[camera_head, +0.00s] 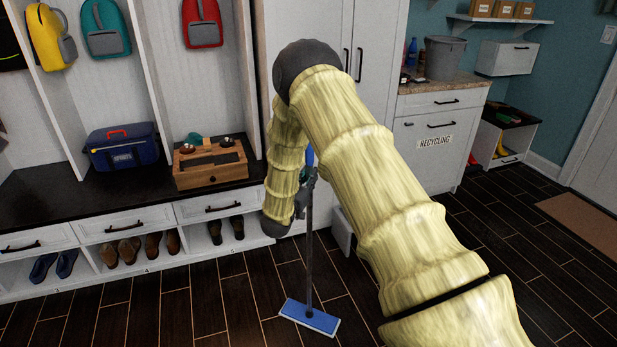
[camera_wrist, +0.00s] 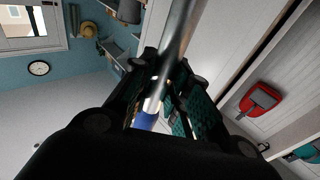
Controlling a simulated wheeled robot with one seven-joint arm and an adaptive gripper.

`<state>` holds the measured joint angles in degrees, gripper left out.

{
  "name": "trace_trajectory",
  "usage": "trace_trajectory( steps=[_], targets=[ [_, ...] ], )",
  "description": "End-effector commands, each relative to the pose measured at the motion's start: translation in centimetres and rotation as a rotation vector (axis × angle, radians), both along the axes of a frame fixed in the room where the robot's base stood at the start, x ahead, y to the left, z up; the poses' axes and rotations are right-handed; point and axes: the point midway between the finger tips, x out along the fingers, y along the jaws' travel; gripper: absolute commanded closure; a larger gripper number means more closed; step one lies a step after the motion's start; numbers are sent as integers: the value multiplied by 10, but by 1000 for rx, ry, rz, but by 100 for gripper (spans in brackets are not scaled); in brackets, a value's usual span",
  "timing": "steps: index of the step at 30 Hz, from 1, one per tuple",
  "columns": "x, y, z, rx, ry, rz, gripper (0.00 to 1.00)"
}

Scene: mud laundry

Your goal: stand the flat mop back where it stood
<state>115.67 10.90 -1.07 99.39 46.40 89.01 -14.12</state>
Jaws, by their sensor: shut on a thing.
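The flat mop has a blue flat head (camera_head: 310,317) low at the dark plank floor, with a thin grey pole rising upright from it. A blue part of its handle (camera_head: 309,157) shows above my gripper (camera_head: 306,186). My gripper is shut around the pole, in front of the white cabinet. In the wrist view the pole (camera_wrist: 178,45) runs between the fingers of my gripper (camera_wrist: 165,100), with a blue section of it lower down. My arm hides part of the cabinet front. I cannot tell whether the mop head touches the floor.
The bench (camera_head: 60,206) with shoe cubbies stands left, bearing a blue cooler bag (camera_head: 122,148) and a wooden box (camera_head: 210,167). The tall white cabinet (camera_head: 372,40) is behind my arm. A recycling cabinet (camera_head: 436,150) stands right. The floor left of the mop is clear.

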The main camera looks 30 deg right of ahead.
Motion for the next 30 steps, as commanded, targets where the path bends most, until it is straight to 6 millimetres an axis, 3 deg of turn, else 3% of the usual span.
trace_trajectory(
  steps=[9, 10, 13, 14, 24, 30],
  targets=[
    [0, 0, 1, 0, -1, 0, 100],
    [0, 0, 1, -1, -1, 0, 77],
    [0, 0, 1, -1, -1, 0, 59],
    [0, 0, 1, -1, -1, 0, 57],
    [-1, 2, -1, 0, 1, 1, 57],
    [-11, 20, -3, 1, 2, 2, 57]
  ],
)
